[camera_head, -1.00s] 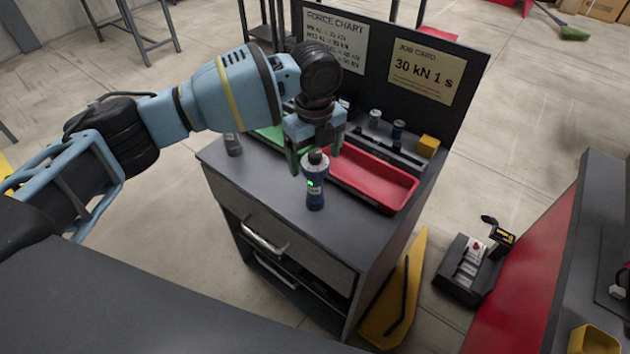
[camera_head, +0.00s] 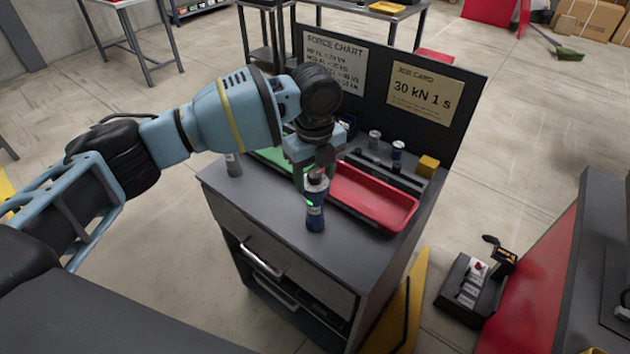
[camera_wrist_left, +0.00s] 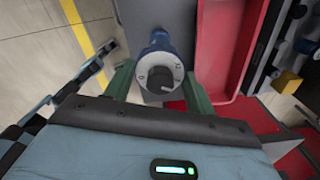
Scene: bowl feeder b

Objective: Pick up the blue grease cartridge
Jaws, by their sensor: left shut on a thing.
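The blue grease cartridge (camera_head: 315,212) stands upright near the front of the grey cabinet top (camera_head: 262,215). It has a dark blue body, a pale head with a black knob, and a small green light. In the left wrist view the cartridge (camera_wrist_left: 159,52) shows from above, with the knob and dial facing me. My left gripper (camera_head: 316,178) comes down on it from above and is shut on its upper part, one green finger on each side. The cartridge's base appears to rest on the cabinet top. My right gripper is not in view.
A red tray (camera_head: 372,197) lies right behind the cartridge, a green tray (camera_head: 270,158) left of it. A grey bottle (camera_head: 233,165) stands at the left edge. Small cans (camera_head: 398,150) and a yellow block (camera_head: 428,166) line the back, before a dark board (camera_head: 460,80).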

